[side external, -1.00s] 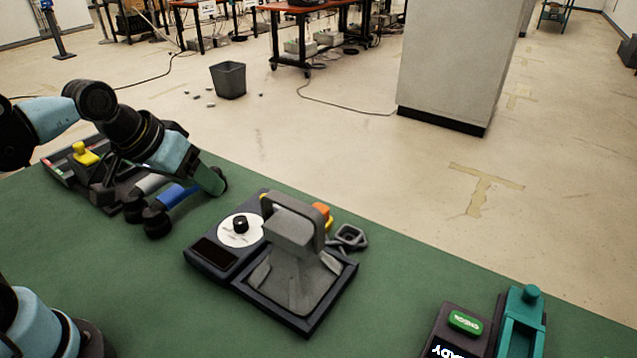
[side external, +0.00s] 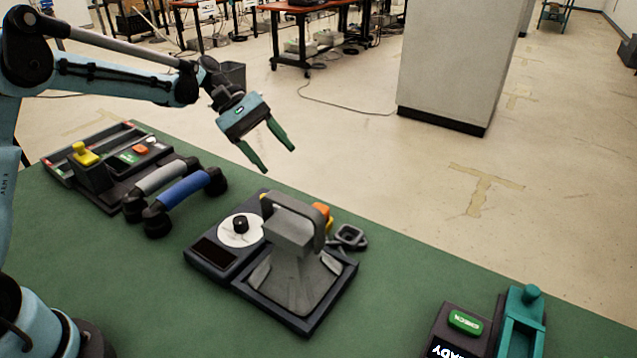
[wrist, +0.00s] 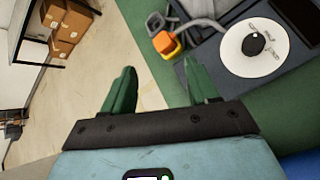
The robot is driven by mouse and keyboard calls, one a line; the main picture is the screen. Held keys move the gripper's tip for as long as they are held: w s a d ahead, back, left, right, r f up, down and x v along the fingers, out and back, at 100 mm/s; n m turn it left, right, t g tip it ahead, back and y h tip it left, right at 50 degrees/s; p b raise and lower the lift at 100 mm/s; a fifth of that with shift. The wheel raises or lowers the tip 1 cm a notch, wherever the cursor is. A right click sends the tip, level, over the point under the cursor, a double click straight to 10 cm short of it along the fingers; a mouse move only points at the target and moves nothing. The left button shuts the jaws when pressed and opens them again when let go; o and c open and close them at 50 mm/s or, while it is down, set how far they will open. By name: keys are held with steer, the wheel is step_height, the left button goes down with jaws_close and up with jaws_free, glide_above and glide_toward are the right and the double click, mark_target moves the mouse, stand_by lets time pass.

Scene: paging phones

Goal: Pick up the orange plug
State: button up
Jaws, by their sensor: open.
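The orange plug (side external: 321,209) shows at the far edge of the grey phone-like device (side external: 292,268), partly hidden behind its raised handle in the side view. In the wrist view the orange plug (wrist: 164,42) lies ahead of the fingers beside a yellow piece (wrist: 176,50). My gripper (side external: 278,159) is open and empty. It hangs in the air above and to the left of the plug in the side view. In the wrist view my gripper (wrist: 158,68) has its green fingers spread apart, with the plug beyond their tips.
A white dial (side external: 241,230) sits on the dark panel left of the grey device. Grey and blue handles (side external: 184,189) stand farther left, near a yellow knob (side external: 85,154). A dark loop (side external: 350,237) lies right of the plug.

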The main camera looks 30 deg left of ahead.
steer(key=f, duration=0.1)
steer(key=w+a+f+h, duration=0.1)
steer(key=f+n+g+h, duration=0.1)
steer(key=shift+w+a+f, duration=0.2)
steer(key=shift+w+a, duration=0.15)
steer(key=shift+a+f+n+g+h, duration=0.3)
steer(key=shift+f+h, duration=0.1)
steer(key=shift+f, duration=0.1)
steer(key=shift+d+f, duration=0.15)
steer(key=shift+f, duration=0.05)
steer(key=x, duration=1.1)
steer(key=shift+d+f, duration=0.1)
steer(key=shift+d, duration=0.3)
steer(key=shift+w, duration=0.1)
steer(key=c, duration=0.9)
